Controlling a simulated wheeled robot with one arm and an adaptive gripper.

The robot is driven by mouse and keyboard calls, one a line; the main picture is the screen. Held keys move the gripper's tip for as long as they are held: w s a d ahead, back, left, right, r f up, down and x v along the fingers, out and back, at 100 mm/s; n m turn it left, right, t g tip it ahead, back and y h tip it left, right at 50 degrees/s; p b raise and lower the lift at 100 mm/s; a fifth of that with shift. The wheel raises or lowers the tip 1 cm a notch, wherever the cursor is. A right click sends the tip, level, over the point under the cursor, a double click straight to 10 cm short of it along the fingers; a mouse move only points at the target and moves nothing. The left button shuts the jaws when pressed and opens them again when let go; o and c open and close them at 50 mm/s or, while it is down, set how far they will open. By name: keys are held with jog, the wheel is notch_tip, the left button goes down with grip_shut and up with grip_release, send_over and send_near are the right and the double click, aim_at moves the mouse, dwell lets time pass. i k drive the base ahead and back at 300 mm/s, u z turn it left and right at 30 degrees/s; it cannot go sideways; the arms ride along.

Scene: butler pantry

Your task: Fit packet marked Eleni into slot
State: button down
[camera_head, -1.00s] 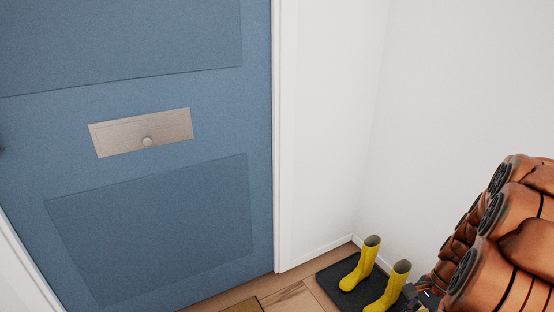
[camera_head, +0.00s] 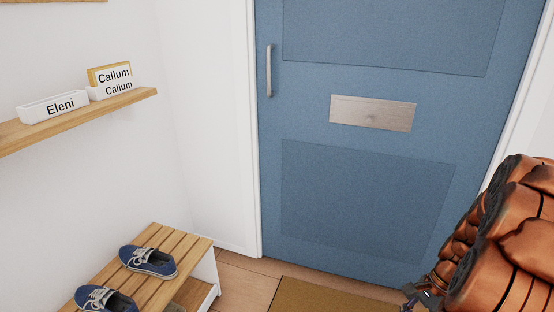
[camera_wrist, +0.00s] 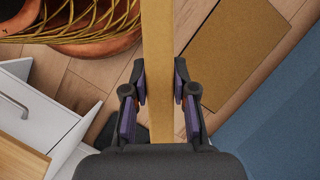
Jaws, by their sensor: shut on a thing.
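My gripper (camera_wrist: 160,85) is shut on a thin tan packet (camera_wrist: 158,40), seen edge-on between the fingers in the wrist view. No name on it can be read from there. In the head view my gripper is mostly hidden at the lower right beside my arm. A white holder marked Eleni (camera_head: 55,107) stands on the wall shelf at the left and looks empty. To its right, a white holder marked Callum (camera_head: 112,91) has a tan packet marked Callum (camera_head: 106,74) standing in it.
The wooden shelf (camera_head: 22,137) is on the left wall. Below it is a slatted bench (camera_head: 185,246) with blue shoes (camera_head: 148,261). A blue door (camera_head: 370,200) with a metal flap (camera_head: 372,113) stands ahead. A brown mat (camera_head: 315,297) lies before it. Floor between bench and mat is clear.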

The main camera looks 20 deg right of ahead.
aim_at(32, 113)
jog(key=u, duration=0.75)
jog(key=i, duration=0.9)
jog(key=u, duration=1.15)
